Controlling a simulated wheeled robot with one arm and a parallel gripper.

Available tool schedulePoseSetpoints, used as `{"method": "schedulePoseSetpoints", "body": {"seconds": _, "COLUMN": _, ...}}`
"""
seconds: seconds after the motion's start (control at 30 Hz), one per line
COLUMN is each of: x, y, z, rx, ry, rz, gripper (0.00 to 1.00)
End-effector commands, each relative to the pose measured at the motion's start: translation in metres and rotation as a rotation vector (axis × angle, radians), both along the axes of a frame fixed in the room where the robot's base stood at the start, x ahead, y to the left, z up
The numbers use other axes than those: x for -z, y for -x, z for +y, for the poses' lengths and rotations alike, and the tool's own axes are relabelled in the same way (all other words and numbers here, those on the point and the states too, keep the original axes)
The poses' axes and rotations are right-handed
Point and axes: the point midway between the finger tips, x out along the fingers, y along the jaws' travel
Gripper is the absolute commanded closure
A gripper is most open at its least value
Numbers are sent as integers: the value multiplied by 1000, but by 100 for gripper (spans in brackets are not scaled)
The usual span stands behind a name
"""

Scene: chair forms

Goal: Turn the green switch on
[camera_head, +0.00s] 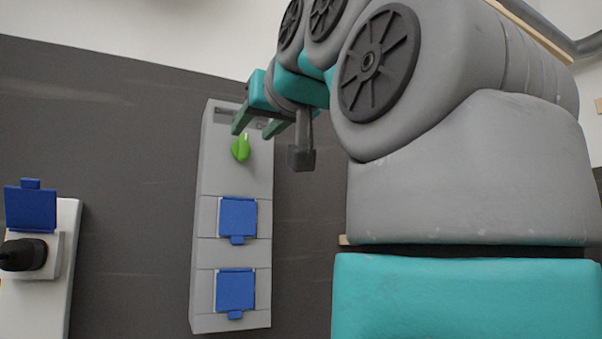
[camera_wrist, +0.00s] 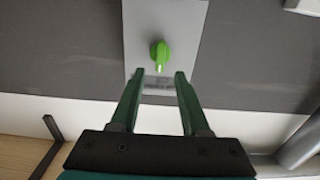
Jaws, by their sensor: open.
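The green switch (camera_head: 241,147) is a rotary knob on the upper part of a grey wall panel (camera_head: 208,182). In the wrist view the green switch (camera_wrist: 160,55) lies ahead of the fingertips, centred between them, with its narrow end toward my gripper. My gripper (camera_head: 252,127) is open and empty, just above the knob in the head view. In the wrist view both dark green fingers of my gripper (camera_wrist: 159,80) are apart, one on each side below the knob. No contact with the knob is visible.
Two blue socket covers (camera_head: 238,218) and (camera_head: 235,291) sit lower on the panel, both closed. At the left, another box (camera_head: 60,285) has a raised blue lid (camera_head: 31,207) and a black plug (camera_head: 22,255). The dark wall (camera_head: 130,200) between them is clear.

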Motion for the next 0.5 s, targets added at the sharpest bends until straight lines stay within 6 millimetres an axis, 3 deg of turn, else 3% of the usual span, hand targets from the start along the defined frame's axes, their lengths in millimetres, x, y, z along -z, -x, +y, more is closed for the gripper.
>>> {"method": "schedulePoseSetpoints", "body": {"seconds": 0.23, "x": -2, "y": -29, "z": 17, "rx": 0, "ry": -1, "rz": 0, "gripper": 54}}
{"method": "schedulePoseSetpoints", "body": {"seconds": 0.5, "x": -1, "y": -33, "z": 20, "rx": 0, "ry": -1, "rz": -1, "gripper": 54}}
